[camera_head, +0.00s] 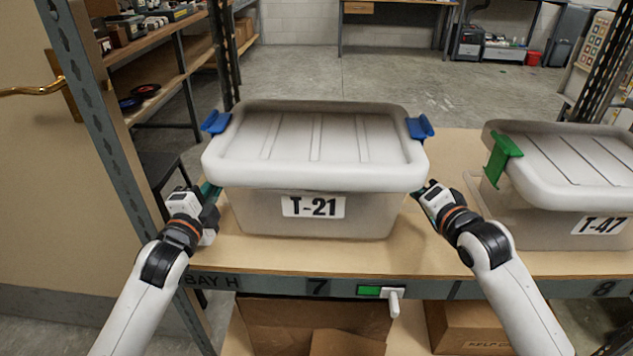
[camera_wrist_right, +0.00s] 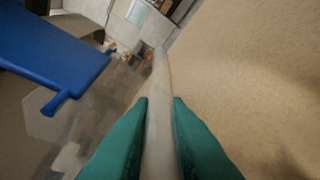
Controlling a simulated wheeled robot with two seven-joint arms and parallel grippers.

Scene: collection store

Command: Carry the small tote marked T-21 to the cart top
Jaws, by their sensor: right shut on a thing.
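The tote marked T-21 (camera_head: 313,215) is a pale, see-through bin with a whitish ridged lid (camera_head: 315,140) and blue latches at both ends. It appears to rest level on the wooden shelf of bay 7. My right gripper (camera_head: 420,190) is at its right side under the lid edge; in the right wrist view its green fingers (camera_wrist_right: 160,125) are shut on a pale rim of the tote. A blue latch (camera_wrist_right: 50,55) shows beside them. My left gripper (camera_head: 211,190) is at the tote's left side, its fingertips partly hidden, so its grip is unclear. No cart is recognisable.
A tote marked T-47 (camera_head: 575,215) with a green latch stands close on the right. Metal rack posts (camera_head: 110,130) rise at the left and right. Cardboard boxes (camera_head: 315,325) sit on the shelf below. Open concrete floor (camera_head: 350,75) lies behind the rack.

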